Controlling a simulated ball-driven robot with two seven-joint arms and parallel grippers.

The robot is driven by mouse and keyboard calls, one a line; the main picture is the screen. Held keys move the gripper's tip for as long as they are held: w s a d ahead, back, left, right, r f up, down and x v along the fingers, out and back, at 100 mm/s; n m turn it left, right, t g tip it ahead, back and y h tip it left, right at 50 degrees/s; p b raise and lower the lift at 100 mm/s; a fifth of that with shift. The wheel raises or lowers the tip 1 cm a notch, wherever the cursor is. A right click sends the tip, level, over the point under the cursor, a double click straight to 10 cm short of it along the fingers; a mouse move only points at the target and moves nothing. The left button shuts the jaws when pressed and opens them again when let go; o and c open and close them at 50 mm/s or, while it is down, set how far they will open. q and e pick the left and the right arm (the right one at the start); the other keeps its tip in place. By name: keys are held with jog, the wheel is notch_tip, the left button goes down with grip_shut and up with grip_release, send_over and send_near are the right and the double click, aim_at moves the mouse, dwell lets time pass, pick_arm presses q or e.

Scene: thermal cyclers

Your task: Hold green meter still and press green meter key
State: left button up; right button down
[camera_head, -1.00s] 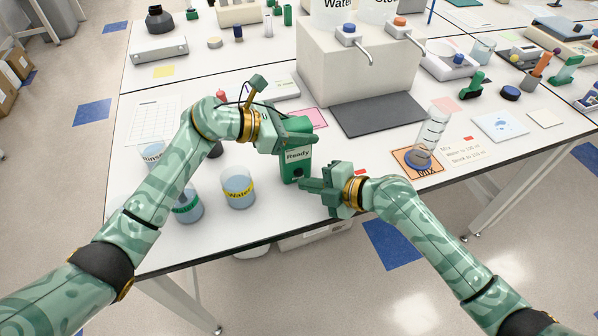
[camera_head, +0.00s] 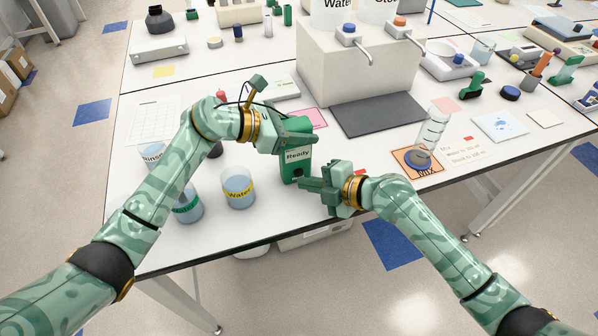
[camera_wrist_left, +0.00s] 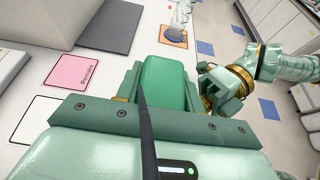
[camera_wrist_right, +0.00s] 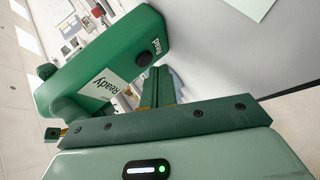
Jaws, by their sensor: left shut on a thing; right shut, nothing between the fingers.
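The green meter (camera_head: 297,165) stands upright near the table's front edge, with a screen reading "Ready". In the right wrist view the meter (camera_wrist_right: 103,62) shows a dark round key (camera_wrist_right: 144,59) beside the word "Read". My left gripper (camera_head: 290,137) is shut on the upper part of the meter; the left wrist view shows the meter's green top (camera_wrist_left: 165,85) between the fingers. My right gripper (camera_head: 307,184) is shut and empty, its fingertips right by the meter's lower front at the key. In the right wrist view the fingertips (camera_wrist_right: 157,75) are close to the key; I cannot tell if they touch.
Beakers of liquid, one labelled Water (camera_head: 238,190), stand left of the meter. A cylinder on an orange Mix mat (camera_head: 428,168) stands to the right. A big dispenser block (camera_head: 355,65) with a dark mat (camera_head: 378,115) is behind. The table's front edge is close.

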jog(key=shift+w+a, duration=0.1)
jog(key=shift+w, duration=0.2)
jog(key=shift+w+a, duration=0.1)
jog(key=shift+w, duration=0.3)
dwell(0.6)
jog(key=shift+s+d, duration=0.25)
jog(key=shift+s, duration=0.6)
jog(key=shift+s+d, duration=0.25)
jog(key=shift+s, duration=0.55)
jog(key=shift+s+d, duration=0.3)
jog(key=shift+s, duration=0.5)
jog(key=shift+s+d, duration=0.25)
jog(key=shift+s, duration=0.55)
pick_arm(q)
jog(key=o, duration=1.2)
